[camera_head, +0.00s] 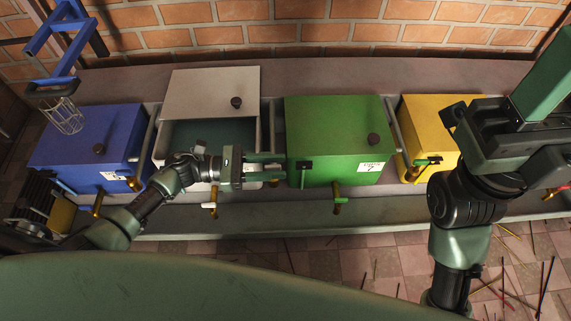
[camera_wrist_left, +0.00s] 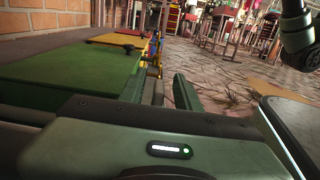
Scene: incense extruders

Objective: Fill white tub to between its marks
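The white tub (camera_head: 210,92) stands between the blue and green tubs in the head view. The near part of its top is open, with dark teal inside (camera_head: 215,138); I cannot make out marks or a level. A tap with a pale handle (camera_head: 210,206) is low on its front. My left gripper (camera_head: 270,167) is in front of the white tub's right side, its fingers apart and pointing right toward the green tub. Nothing shows between them. The fingers also show in the left wrist view (camera_wrist_left: 158,92). My right arm is at the right; its fingertips are unclear.
The blue tub (camera_head: 80,140), green tub (camera_head: 335,125) and yellow tub (camera_head: 425,112) stand in the same row, with brass taps in front. A blue frame with a wire basket (camera_head: 62,114) is over the blue tub. Thin sticks (camera_head: 515,290) litter the floor.

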